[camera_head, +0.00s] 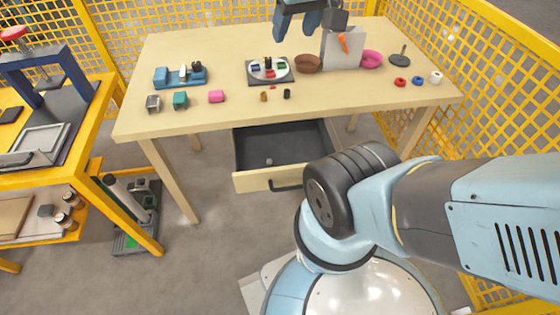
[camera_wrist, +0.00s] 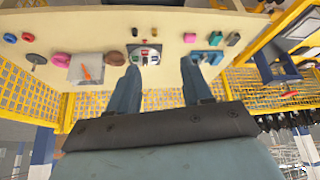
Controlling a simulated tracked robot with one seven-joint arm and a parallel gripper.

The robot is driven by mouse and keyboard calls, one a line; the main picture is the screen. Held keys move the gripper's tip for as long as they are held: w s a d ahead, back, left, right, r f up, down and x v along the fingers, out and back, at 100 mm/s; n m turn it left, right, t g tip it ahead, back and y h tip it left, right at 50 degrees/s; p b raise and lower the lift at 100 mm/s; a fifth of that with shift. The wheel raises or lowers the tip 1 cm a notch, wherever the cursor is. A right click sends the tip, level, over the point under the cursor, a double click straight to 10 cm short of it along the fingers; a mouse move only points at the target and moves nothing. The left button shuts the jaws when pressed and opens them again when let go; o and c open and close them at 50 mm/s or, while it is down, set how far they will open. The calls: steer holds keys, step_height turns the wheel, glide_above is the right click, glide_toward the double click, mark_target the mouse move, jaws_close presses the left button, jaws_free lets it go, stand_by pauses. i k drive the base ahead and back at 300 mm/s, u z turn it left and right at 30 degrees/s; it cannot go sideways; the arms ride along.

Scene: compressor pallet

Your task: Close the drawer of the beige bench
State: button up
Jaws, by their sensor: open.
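The beige bench (camera_head: 222,118) stands in the middle of the head view. Its drawer (camera_head: 266,180) is pulled out below the front edge, with a dark interior, a beige front and a dark handle (camera_head: 286,187). A small grey round item (camera_head: 269,161) lies inside. My gripper (camera_head: 303,28) is at the top of the head view, above the back of the bench top and away from the drawer. In the wrist view my gripper (camera_wrist: 163,72) shows two separated fingers with nothing between them.
On the bench lie a blue holder (camera_head: 180,77), a plate with coloured pieces (camera_head: 270,69), a brown bowl (camera_head: 307,64), a white board (camera_head: 342,50) and small blocks. A yellow bench (camera_head: 130,219) stands left. Yellow mesh fence (camera_head: 505,85) closes the right. The floor before the drawer's left is clear.

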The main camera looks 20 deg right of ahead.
mark_target(292, 145)
steer(key=u, duration=0.35)
steer(key=k, duration=2.05)
steer(key=z, duration=0.7)
steer(key=i, duration=1.7)
